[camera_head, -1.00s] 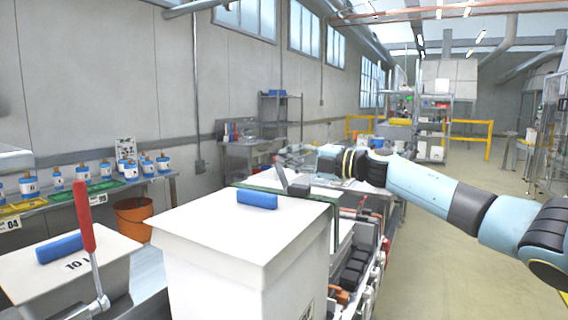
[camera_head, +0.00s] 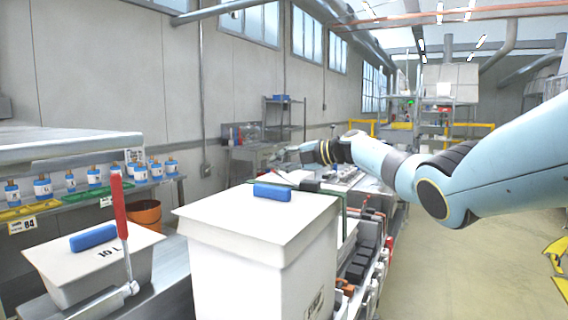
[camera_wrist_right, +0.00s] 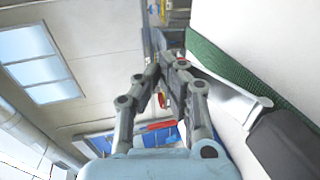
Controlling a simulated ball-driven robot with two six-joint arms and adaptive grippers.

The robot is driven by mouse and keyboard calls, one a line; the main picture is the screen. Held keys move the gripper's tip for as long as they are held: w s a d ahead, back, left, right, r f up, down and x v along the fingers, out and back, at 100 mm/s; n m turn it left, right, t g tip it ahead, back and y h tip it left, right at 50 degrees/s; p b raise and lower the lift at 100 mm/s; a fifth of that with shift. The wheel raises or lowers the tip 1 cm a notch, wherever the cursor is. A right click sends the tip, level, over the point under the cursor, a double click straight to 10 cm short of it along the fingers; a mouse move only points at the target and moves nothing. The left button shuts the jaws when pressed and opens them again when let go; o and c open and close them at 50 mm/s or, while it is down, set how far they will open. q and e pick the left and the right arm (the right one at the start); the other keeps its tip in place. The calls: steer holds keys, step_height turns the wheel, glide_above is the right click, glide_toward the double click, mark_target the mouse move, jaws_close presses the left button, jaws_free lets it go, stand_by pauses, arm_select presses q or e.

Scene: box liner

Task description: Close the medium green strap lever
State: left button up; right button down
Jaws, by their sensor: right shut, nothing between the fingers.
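The green strap (camera_wrist_right: 235,68) runs along a white surface in the right wrist view. Its lever (camera_wrist_right: 232,100) has a silver arm and a dark grip (camera_wrist_right: 285,142), close beside my right gripper (camera_wrist_right: 167,65). In the head view, a strap edge (camera_head: 344,204) and a dark buckle part (camera_head: 310,186) show behind the front white box. My right gripper (camera_head: 283,157) is beyond them, small and partly blurred; it is shut and empty. Whether it touches the lever cannot be told. My left gripper is not in view.
A white box with a blue handle (camera_head: 255,222) stands in front. A smaller white box (camera_head: 65,265) is at left, near a red-handled lever (camera_head: 121,208) standing upright. Dark and red parts line the right side (camera_head: 365,262). The floor (camera_head: 470,260) at right is open.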

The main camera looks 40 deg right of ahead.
steer(key=shift+w+a+f, duration=0.1)
steer(key=shift+w+f, duration=0.1)
steer(key=shift+f, duration=0.1)
steer(key=shift+w+f, duration=0.15)
steer(key=shift+w, duration=0.05)
steer(key=shift+w+a+f+g, duration=0.1)
steer(key=shift+w+f+g, duration=0.1)
steer(key=shift+g, duration=0.3)
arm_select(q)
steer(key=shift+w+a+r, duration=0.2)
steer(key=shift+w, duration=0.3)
arm_select(e)
steer(key=shift+w+a+f+h, duration=0.1)
steer(key=shift+w+f+h, duration=0.15)
steer(key=shift+f, duration=0.35)
arm_select(q)
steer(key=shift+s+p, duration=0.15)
steer(key=shift+p, duration=0.15)
